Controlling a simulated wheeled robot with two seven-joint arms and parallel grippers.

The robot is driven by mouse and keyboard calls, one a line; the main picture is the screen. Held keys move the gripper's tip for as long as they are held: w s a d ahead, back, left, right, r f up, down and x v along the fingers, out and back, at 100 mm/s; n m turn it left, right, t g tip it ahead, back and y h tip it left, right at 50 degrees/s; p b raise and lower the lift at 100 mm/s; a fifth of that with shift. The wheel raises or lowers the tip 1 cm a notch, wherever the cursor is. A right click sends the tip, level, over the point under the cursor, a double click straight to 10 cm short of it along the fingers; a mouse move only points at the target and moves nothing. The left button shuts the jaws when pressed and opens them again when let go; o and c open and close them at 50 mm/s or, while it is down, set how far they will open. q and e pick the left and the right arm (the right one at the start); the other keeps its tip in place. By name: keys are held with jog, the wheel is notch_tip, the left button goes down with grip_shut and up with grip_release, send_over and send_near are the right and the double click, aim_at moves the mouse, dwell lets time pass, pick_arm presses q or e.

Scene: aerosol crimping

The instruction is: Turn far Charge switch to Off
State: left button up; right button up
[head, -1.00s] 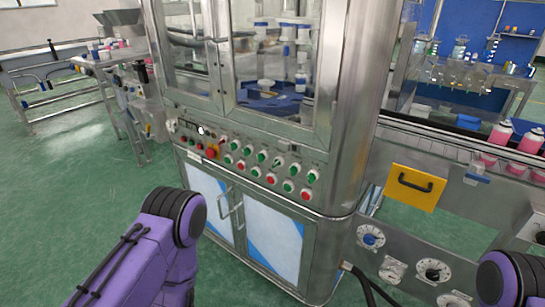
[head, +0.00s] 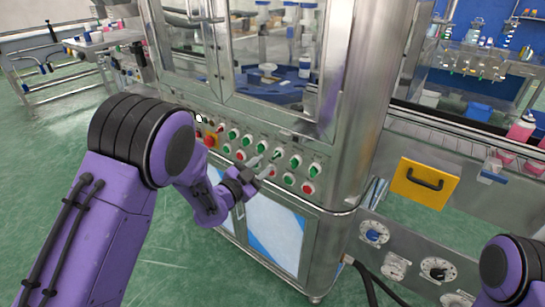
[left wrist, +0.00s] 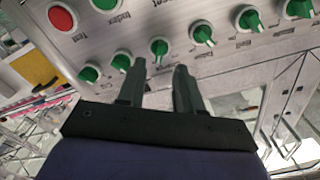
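The control panel (head: 325,158) on the front of the steel machine carries two rows of round switches and buttons. Several green switches (left wrist: 202,33) run across the left wrist view, with upside-down labels too small to read surely; I cannot tell which is the far Charge switch. My left gripper (head: 263,167) is in front of the panel's lower row in the head view, covering part of it. In the left wrist view its fingers (left wrist: 159,70) are apart and empty, with one green switch (left wrist: 158,48) just beyond the gap; contact is not visible. My right gripper is out of view.
A red button (left wrist: 61,19) sits at the upper left of the left wrist view. The machine's glass doors (head: 275,60) rise above the panel, with cabinet doors (head: 275,232) below. A yellow plate with a handle (head: 424,182) and dials (head: 373,231) are to the right.

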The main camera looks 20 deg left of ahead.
aim_at(274, 157)
pick_arm(q)
jog(key=x, duration=0.5)
jog(key=shift+w+p, duration=0.25)
jog(key=shift+p, duration=0.1)
grip_shut()
jog(key=shift+f, duration=0.1)
jog(key=shift+n, duration=0.3)
jog(key=n+p, duration=0.1)
jog(key=n, duration=0.4)
jog(key=shift+n, duration=0.3)
jog(key=n+p, duration=0.1)
jog(key=n, duration=0.4)
jog(key=shift+n, duration=0.3)
